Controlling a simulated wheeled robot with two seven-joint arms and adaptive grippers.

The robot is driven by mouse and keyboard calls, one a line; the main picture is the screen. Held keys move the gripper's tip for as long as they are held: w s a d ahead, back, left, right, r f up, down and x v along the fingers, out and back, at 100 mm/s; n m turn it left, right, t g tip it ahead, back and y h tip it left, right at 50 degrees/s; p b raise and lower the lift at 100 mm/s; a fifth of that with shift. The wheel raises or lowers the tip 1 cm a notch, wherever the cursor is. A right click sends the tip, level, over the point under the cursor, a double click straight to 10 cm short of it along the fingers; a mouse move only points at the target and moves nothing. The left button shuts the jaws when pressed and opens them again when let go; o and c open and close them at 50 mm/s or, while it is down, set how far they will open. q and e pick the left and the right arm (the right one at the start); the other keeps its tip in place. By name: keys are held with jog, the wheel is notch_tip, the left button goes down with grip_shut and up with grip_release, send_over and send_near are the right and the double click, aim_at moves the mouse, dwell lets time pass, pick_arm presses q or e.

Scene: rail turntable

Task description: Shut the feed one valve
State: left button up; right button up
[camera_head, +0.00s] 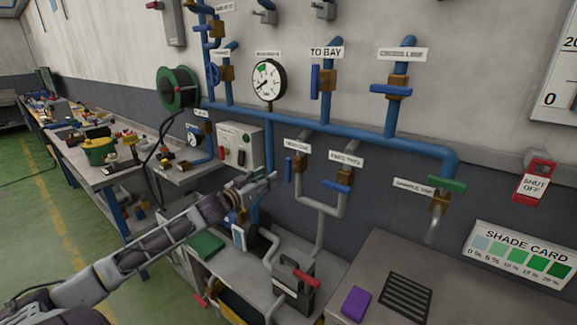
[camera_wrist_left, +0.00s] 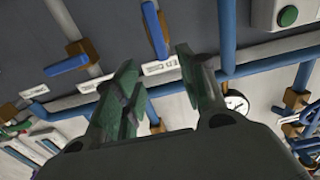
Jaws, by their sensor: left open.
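The feed one valve has a brass body (camera_head: 300,163) and a blue lever (camera_head: 288,170) hanging upright, along its pipe, below its white label (camera_head: 298,146). In the left wrist view the picture is turned over, and the feed one lever (camera_wrist_left: 155,30) shows beyond the fingertips, still lengthwise to the pipe. My left gripper (camera_head: 268,180) is open and empty, just left of the feed one lever in the head view and apart from it. Its two fingers (camera_wrist_left: 157,62) stand spread in the wrist view. My right gripper is not in view.
The feed two lever (camera_head: 337,187) lies crosswise close on the right. A control box (camera_head: 238,145) with a green button is on the left. The blue main pipe (camera_head: 350,134) runs above.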

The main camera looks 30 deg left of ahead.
aim_at(287, 165)
pick_arm(q)
jog(key=w, duration=0.6)
jog(key=shift+w+d, duration=0.3)
jog(key=shift+w, duration=0.6)
jog(key=shift+w+d+p, duration=0.1)
jog(key=shift+w+p, duration=0.35)
jog(key=shift+w, duration=1.85)
jog(key=shift+w+d, duration=0.1)
jog(key=shift+w, duration=0.4)
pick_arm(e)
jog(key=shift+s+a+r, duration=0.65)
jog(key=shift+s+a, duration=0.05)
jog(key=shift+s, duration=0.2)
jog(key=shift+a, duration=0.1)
